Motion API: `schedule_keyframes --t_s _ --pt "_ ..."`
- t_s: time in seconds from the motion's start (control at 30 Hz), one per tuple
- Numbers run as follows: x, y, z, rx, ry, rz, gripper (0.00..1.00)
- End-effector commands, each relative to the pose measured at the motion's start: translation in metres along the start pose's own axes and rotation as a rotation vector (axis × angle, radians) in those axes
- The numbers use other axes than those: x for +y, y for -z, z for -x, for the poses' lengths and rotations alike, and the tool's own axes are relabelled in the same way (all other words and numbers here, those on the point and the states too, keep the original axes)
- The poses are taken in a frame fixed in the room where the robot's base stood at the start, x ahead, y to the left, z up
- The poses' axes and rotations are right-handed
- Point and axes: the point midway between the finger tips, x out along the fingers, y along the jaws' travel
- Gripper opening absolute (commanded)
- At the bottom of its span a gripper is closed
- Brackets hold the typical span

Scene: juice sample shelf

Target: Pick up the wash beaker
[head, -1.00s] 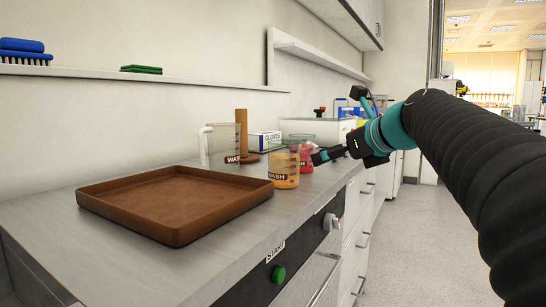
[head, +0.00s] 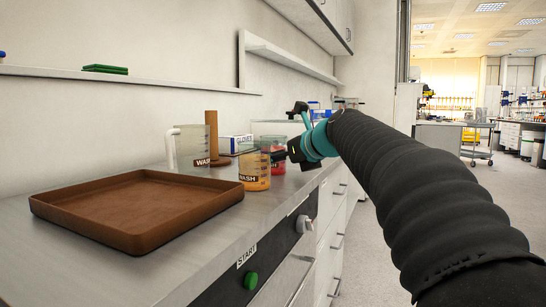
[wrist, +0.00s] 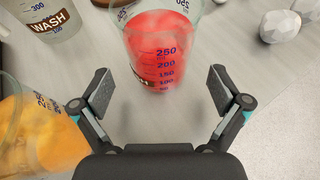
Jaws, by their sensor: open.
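A clear beaker with a white handle and a WASH label (head: 190,147) stands behind the tray; it also shows at the top left of the wrist view (wrist: 42,14). A beaker of orange liquid, also labelled WASH (head: 254,172), stands in front of it and appears at the wrist view's left edge (wrist: 40,140). A beaker of red liquid (wrist: 160,50) stands upright just ahead of my gripper (wrist: 160,98), roughly centred between the fingers. A label is partly visible on its left side. My gripper is open and empty. In the head view, the red beaker (head: 274,150) is partly hidden.
A brown tray (head: 50,207) fills the counter's near left. A wooden stand (head: 212,130) and a gloves box (head: 240,143) are behind the beakers. White faceted objects (wrist: 280,26) sit to the right in the wrist view. The counter's front edge is close to my gripper.

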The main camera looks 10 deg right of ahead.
Motion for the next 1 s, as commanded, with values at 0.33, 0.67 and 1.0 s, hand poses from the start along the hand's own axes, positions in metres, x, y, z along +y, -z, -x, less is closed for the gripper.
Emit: schedule_keyframes --t_s 0.33,0.67,1.0 --pt "0.000 0.001 -0.040 0.000 0.000 0.000 0.99" --pt "0.000 0.000 -0.040 0.000 0.001 0.000 0.61" --pt "0.000 0.000 -0.039 0.000 0.001 0.000 0.29"
